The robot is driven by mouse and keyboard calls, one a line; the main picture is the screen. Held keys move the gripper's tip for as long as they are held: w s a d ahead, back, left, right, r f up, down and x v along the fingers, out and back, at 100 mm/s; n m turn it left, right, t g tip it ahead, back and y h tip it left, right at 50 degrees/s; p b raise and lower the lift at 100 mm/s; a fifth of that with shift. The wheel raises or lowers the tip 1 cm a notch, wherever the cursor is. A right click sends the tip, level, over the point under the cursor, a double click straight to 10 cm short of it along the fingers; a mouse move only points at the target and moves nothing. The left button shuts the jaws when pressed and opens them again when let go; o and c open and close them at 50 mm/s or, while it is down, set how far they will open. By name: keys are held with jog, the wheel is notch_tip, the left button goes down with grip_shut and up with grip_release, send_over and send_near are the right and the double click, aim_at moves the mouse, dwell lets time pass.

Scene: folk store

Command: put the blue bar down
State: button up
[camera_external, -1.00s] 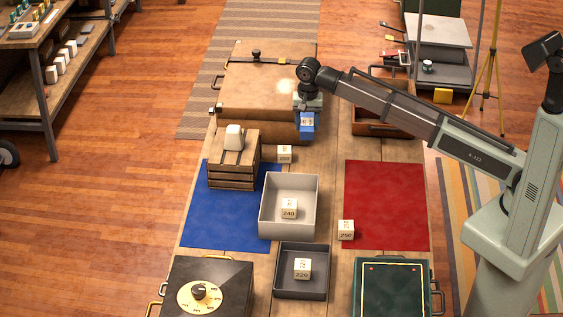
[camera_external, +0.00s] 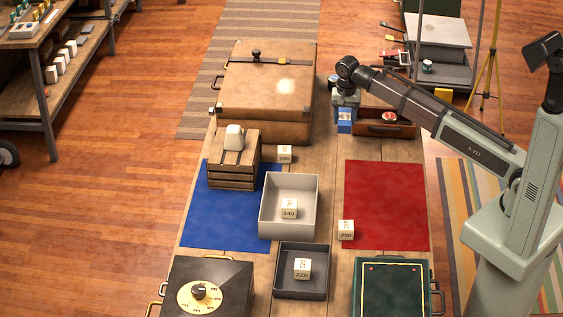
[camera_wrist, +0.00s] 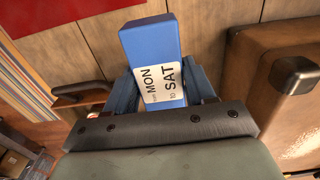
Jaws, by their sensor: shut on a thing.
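The blue bar (camera_wrist: 150,45) is held between the fingers of my gripper (camera_wrist: 172,88) in the wrist view. A white label on it reads "MON to SAT". In the external view the blue bar (camera_external: 345,126) hangs under my gripper (camera_external: 345,112), between the large tan case and the brown open box. The fingers are shut on it. I cannot tell its exact height above the wooden table (camera_external: 325,150), but the wrist view shows bare planks beyond it.
The tan case (camera_external: 262,85) stands left of my gripper. The brown box (camera_external: 385,129), with a red-and-white round thing inside, is close on the right. A red mat (camera_external: 385,200), blue mat (camera_external: 215,225), light grey tray (camera_external: 265,205) and numbered cubes lie nearer the camera.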

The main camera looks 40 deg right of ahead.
aim_at(343, 149)
jog(key=shift+f, duration=5.15)
jog(key=shift+f, duration=0.1)
jog(key=o, duration=1.1)
notch_tip(343, 149, up, 12)
jog(key=shift+r, duration=0.15)
